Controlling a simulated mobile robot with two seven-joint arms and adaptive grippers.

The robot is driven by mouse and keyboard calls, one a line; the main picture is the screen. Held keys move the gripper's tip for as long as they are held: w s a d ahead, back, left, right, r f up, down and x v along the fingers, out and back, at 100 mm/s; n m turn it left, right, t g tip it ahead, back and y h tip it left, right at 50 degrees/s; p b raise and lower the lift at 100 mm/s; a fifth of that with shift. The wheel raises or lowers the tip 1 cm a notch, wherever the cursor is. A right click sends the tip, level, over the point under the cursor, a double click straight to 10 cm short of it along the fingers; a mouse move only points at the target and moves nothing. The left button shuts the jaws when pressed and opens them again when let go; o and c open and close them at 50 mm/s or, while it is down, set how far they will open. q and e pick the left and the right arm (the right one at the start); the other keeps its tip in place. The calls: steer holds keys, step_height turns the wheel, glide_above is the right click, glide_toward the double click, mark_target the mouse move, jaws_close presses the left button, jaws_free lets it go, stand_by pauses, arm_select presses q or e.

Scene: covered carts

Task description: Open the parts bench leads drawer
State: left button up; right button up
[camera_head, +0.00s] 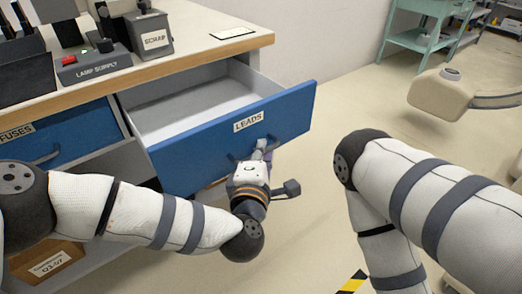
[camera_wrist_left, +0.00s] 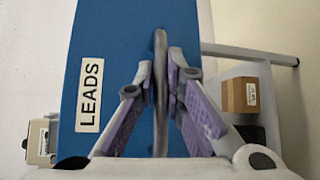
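The leads drawer (camera_head: 295,105) has a blue front with a white LEADS label and is pulled well out of the bench (camera_head: 180,67). Its grey inside (camera_head: 190,108) looks empty where it shows. The LEADS front (camera_wrist_left: 112,50) also shows in the left wrist view, with the bar handle (camera_wrist_left: 160,95) between my fingers. My left gripper (camera_head: 262,150) is at the handle, low on the front. In the left wrist view my left gripper (camera_wrist_left: 160,72) has its purple-padded fingers closed in on both sides of the bar. My right gripper is out of view.
The blue FUSES drawer (camera_head: 85,130) is left of the open drawer. A cardboard box (camera_head: 45,258) lies below.

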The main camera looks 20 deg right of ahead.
arm_select(q)
steer(key=shift+o, duration=1.4)
steer(key=v, duration=1.2)
